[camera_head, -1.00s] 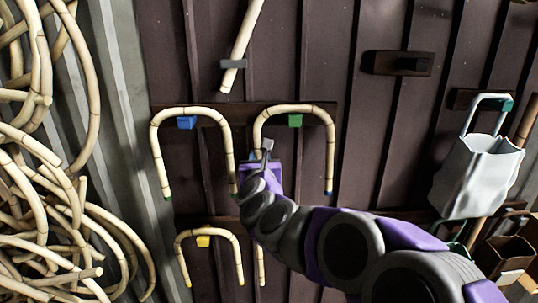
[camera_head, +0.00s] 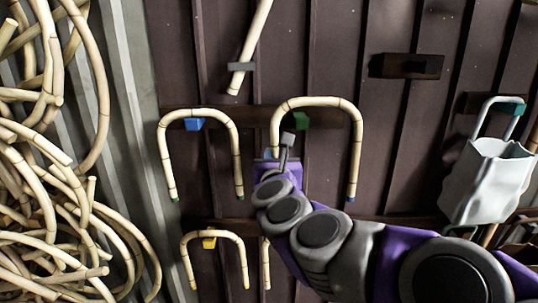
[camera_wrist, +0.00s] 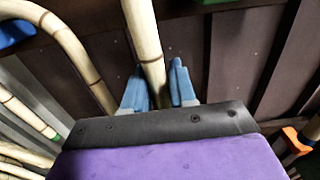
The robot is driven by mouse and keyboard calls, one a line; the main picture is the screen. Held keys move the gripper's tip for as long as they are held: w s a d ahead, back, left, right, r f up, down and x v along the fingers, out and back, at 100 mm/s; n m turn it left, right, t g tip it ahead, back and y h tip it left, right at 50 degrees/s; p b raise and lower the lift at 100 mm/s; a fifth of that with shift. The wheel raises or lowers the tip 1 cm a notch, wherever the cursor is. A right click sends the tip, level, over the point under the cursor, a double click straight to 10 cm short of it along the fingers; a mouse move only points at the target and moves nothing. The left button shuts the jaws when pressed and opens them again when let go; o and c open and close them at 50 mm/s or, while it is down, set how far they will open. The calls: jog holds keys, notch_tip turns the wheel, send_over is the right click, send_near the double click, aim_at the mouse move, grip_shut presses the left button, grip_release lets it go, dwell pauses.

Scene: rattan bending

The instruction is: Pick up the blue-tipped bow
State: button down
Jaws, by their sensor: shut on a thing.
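The blue-tipped bow (camera_head: 357,150) is an upside-down U of pale jointed rattan with a blue end on its right leg. My gripper (camera_head: 277,152) is shut on its left leg. In the wrist view the leg of the blue-tipped bow (camera_wrist: 146,40) runs between the pale blue fingers of my gripper (camera_wrist: 157,88). The lower end of that leg is hidden behind my gripper and arm. The top of the bow stands slightly above a green peg (camera_head: 301,120). I cannot tell whether they touch.
A green-tipped bow (camera_head: 236,150) hangs at a blue peg (camera_head: 194,124) to the left. A smaller yellow-tipped bow (camera_head: 214,235) hangs below it at a yellow peg (camera_head: 209,243). Rattan coils (camera_head: 50,200) fill the left side.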

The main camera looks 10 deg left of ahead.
jog(key=d+v, duration=0.2)
jog(key=v, duration=0.6)
jog(key=shift+r, duration=0.45)
jog(key=shift+s, duration=0.15)
